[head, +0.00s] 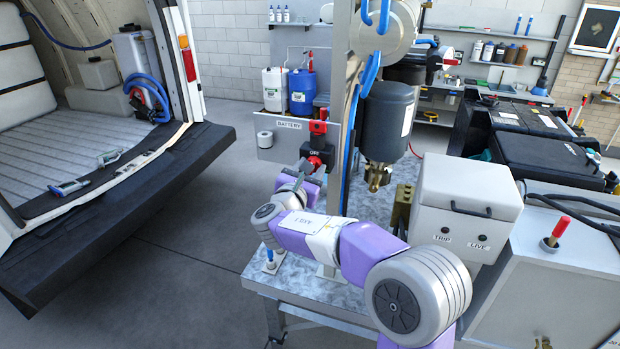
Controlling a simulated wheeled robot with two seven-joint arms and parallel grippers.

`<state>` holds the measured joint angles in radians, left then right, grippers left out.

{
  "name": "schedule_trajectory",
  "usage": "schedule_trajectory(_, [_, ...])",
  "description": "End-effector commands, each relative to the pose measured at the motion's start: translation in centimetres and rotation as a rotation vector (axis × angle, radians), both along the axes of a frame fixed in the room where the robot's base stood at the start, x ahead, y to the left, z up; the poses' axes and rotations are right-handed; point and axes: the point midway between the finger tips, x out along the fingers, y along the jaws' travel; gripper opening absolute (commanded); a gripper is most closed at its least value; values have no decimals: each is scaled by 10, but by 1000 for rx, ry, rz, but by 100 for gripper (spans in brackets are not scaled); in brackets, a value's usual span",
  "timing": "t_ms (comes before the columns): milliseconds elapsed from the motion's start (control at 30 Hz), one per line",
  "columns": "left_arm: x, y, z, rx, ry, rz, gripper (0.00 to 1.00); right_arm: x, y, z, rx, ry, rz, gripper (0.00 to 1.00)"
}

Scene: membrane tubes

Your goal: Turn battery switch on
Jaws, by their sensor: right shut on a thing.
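The battery switch (318,143) is a black body with red parts, mounted at the right end of a grey panel labelled BATTERY (289,125). A red block shows at its top and a red knob (316,161) at its lower front. My right gripper (307,168) is at the knob, with its purple and grey arm reaching up from the lower right. It is shut on the knob, though the wrist and fingers hide part of the contact. The small marking on the switch is too small to read surely. My left gripper is not in view.
A dark cylindrical vessel (388,120) and blue hoses hang just right of the switch. A grey box labelled TRIP and LIVE (465,205) stands beside my right arm. A red-handled lever (556,232) is at far right. An open van (90,140) is at left, with clear floor between.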

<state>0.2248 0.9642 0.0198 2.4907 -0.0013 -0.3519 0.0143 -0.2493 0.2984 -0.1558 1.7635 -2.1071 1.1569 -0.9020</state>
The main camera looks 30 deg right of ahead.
Motion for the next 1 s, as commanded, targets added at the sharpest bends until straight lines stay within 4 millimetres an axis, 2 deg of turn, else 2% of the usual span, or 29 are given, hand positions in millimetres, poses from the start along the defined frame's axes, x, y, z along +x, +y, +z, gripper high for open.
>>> schedule_trajectory(33, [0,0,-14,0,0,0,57,0,0,-5,26,-35,0,13])
schedule_trajectory(300, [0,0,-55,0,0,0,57,0,0,-6,192,-228,0,13])
schedule_trajectory(1000, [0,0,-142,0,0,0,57,0,1,-5,623,-732,0,13])
